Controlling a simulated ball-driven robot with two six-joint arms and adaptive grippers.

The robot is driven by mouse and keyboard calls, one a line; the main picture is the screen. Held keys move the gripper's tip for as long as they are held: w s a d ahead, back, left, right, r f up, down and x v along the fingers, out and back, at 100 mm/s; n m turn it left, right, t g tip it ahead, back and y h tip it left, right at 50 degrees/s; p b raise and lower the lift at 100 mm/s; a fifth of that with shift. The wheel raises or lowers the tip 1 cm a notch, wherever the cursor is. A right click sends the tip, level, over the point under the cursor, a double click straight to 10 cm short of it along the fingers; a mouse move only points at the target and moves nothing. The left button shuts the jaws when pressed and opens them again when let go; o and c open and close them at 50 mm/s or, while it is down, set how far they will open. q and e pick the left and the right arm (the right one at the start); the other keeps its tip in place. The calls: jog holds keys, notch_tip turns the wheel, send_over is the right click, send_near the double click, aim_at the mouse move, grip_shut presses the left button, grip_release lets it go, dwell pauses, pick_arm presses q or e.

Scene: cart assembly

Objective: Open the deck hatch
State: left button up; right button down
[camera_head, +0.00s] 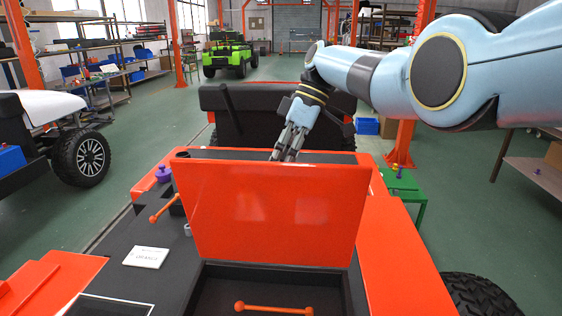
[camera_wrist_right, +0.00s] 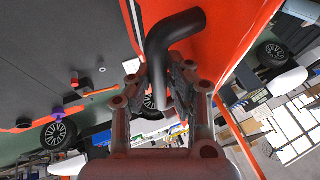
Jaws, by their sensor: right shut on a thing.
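The orange deck hatch (camera_head: 275,215) stands raised, close to upright, on the orange and black cart in the head view. Below it a dark open compartment (camera_head: 220,290) shows, with an orange bar-shaped part (camera_head: 273,308) inside. My right gripper (camera_head: 279,156) reaches down behind the hatch's top edge, and its fingertips are partly hidden there. In the right wrist view a black bent handle (camera_wrist_right: 165,45) on the orange panel runs between the fingers of my right gripper (camera_wrist_right: 165,85), which is shut on it. My left gripper is not in view.
A white card (camera_head: 146,257), a second orange bar (camera_head: 164,208) and a purple knob (camera_head: 163,174) are on the dark deck left of the hatch. A green table (camera_head: 404,184) stands at the right. A white vehicle (camera_head: 45,105) is at far left.

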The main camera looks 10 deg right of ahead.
jog(key=shift+s+d+f, duration=0.1)
jog(key=shift+f, duration=0.1)
jog(key=c, duration=1.2)
grip_release()
jog(key=shift+c, duration=0.2)
jog(key=shift+r, duration=0.15)
jog(key=v, duration=0.7)
jog(key=shift+w+r, duration=0.2)
jog(key=shift+r, duration=0.05)
